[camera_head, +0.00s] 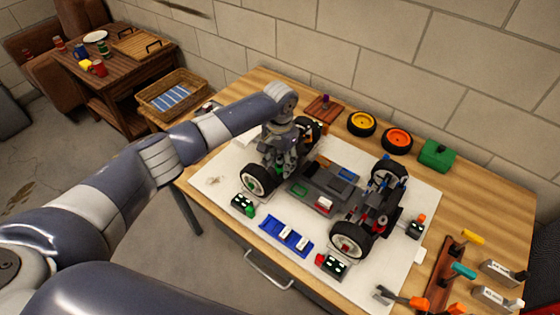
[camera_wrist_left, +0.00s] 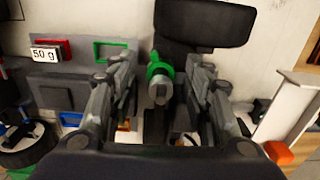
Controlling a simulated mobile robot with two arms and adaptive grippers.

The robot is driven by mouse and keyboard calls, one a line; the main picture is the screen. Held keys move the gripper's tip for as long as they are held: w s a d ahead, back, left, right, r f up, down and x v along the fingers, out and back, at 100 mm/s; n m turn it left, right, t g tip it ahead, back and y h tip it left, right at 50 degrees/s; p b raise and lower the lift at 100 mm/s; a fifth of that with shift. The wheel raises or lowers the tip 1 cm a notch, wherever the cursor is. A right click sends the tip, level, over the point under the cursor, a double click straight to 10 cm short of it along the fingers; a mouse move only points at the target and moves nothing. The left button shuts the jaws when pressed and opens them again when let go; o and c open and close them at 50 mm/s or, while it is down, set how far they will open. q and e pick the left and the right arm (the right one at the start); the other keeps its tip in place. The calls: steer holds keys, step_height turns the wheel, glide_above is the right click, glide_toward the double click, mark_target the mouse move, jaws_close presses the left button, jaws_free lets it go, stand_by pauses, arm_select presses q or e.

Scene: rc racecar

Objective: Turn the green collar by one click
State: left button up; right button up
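The green collar (camera_wrist_left: 159,71) sits on a grey shaft with a blunt grey end, in the middle of the left wrist view. My left gripper (camera_wrist_left: 163,66) has one finger on each side of the collar, with a narrow gap showing at each side, so it looks open around it. In the head view my left gripper (camera_head: 289,150) points down over the rear left part of the grey RC car (camera_head: 322,182). There the arm and gripper hide the collar, and contact at the fingertips cannot be made out. My right gripper is in neither view.
The car stands on a white mat (camera_head: 225,205) on a wooden table. A blue tray (camera_head: 286,236) lies in front; a tool rack (camera_head: 446,275) is at right.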

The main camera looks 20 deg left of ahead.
arm_select(q)
step_height(320, 180, up, 12)
steer(key=shift+r, duration=0.1)
stand_by(0.5)
